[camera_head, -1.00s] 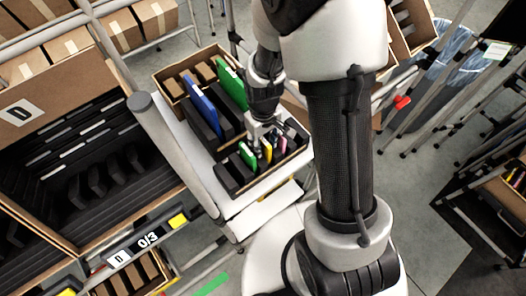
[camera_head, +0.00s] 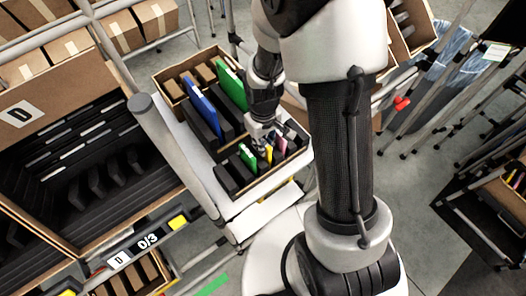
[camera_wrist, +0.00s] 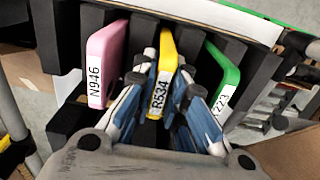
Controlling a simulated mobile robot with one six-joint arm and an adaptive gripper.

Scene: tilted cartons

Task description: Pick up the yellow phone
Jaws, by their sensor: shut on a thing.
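The yellow phone (camera_wrist: 167,52) stands upright in a slot of the black foam holder, with a white label reading R534. My gripper (camera_wrist: 165,95) reaches over it in the wrist view, its blue-sided fingers on both sides of the phone and shut on it. A pink phone (camera_wrist: 104,48) labelled N946 stands to the left, and a green phone (camera_wrist: 226,68) stands to the right with its label partly hidden by a finger. In the head view the yellow phone (camera_head: 269,154) shows as a small strip below my gripper (camera_head: 262,140).
The phones' carton (camera_head: 268,187) sits on a white shelf, with black foam dividers close around the phones. A second carton (camera_head: 168,87) behind holds a blue item (camera_head: 202,105) and a larger green item (camera_head: 232,85). A rack with dark slots (camera_head: 75,165) stands at the left.

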